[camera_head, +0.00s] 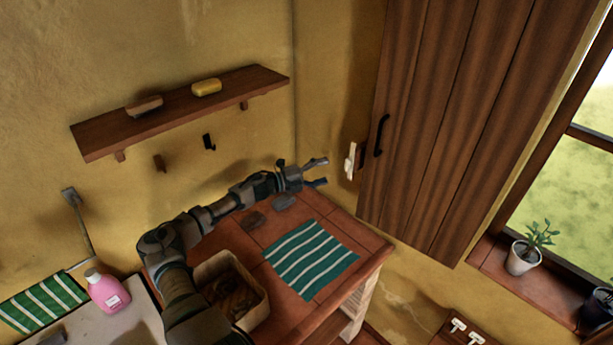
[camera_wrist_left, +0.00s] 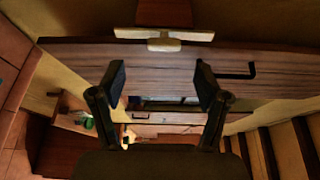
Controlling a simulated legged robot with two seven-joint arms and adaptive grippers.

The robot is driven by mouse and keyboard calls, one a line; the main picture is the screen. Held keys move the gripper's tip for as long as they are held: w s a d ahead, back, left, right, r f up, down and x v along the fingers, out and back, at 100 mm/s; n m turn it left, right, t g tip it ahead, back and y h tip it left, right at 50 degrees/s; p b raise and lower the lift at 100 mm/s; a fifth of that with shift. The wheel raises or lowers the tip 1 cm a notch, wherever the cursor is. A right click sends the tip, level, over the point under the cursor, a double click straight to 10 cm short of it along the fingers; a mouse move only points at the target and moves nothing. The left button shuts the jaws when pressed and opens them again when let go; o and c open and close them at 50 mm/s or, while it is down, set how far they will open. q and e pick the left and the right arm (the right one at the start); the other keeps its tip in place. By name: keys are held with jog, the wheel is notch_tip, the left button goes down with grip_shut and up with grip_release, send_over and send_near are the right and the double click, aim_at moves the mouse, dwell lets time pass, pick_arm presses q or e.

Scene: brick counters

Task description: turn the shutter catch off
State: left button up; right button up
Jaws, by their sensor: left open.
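The shutter catch (camera_head: 350,161) is a cream lever on a small wooden block, at the left edge of the brown plank shutter (camera_head: 440,110). It stands roughly upright in the head view. In the left wrist view the catch (camera_wrist_left: 164,36) is a cream T-shaped piece lying across the top middle, below a wooden block (camera_wrist_left: 164,12). My left gripper (camera_head: 324,172) is open and empty, a little left of the catch and apart from it. In the left wrist view its fingers (camera_wrist_left: 160,82) are spread below the catch. My right gripper is not seen.
A black handle (camera_head: 381,135) sits on the shutter close to the catch. A shelf (camera_head: 180,110) is on the left wall. A potted plant (camera_head: 523,256) stands at the window.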

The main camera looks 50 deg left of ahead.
pick_arm(q)
jog(key=v, duration=0.5)
dwell(0.3)
jog(key=shift+f, duration=0.15)
dwell(0.4)
